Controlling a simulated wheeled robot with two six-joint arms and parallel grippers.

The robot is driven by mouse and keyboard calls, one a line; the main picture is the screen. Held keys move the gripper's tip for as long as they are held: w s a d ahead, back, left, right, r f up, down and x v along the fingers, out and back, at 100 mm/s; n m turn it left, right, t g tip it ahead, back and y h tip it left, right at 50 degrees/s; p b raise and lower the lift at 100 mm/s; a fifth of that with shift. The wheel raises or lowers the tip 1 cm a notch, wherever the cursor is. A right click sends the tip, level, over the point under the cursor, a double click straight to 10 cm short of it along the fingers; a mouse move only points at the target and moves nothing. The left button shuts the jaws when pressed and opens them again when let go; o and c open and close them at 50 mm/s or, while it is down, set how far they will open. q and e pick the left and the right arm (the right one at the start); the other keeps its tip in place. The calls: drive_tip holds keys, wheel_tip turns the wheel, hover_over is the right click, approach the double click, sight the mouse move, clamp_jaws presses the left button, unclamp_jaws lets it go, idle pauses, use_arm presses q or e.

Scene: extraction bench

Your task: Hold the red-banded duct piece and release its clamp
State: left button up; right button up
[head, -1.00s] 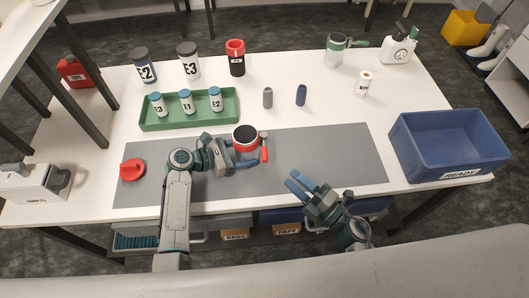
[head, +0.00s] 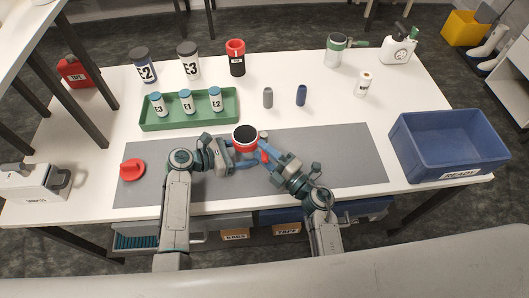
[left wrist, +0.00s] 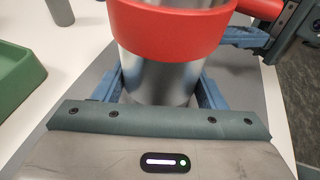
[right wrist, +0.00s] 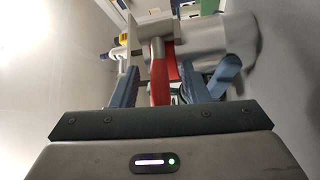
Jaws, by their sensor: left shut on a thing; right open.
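The duct piece (head: 245,145) is a silver cylinder with a red band around its upper part, upright on the grey mat. My left gripper (head: 232,162) is shut on its silver body below the band; the left wrist view shows the blue fingers on both sides of the body (left wrist: 158,78). The clamp's red lever (head: 265,156) sticks out at the band's right side. My right gripper (head: 262,153) is open at the lever. In the right wrist view the lever (right wrist: 161,75) lies between the open fingers, with the silver duct (right wrist: 215,40) behind. I cannot tell whether a finger touches it.
The grey mat (head: 340,160) is clear on the right. A red round part (head: 132,169) lies at its left end. A green tray (head: 190,122) with small jars stands behind. A grey (head: 268,97) and a blue cylinder (head: 301,95) stand nearby. A blue bin (head: 447,165) is at right.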

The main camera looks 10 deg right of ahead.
clamp_jaws()
drive_tip(key=shift+w+d+n+g+y, duration=0.45)
drive_tip(key=shift+d+n+g+y, duration=0.5)
drive_tip(key=shift+n+g, duration=1.8)
drive_tip(key=shift+w+d+n+g+y, duration=0.5)
drive_tip(key=shift+d+n+g+y, duration=0.75)
drive_tip(key=shift+g, duration=2.75)
drive_tip(key=shift+w+d+n+g+y, duration=0.4)
drive_tip(key=shift+n+g+y, duration=0.4)
drive_tip(key=shift+n+g, duration=2.15)
drive_tip(key=shift+m+g, duration=0.35)
drive_tip(key=shift+g, duration=0.25)
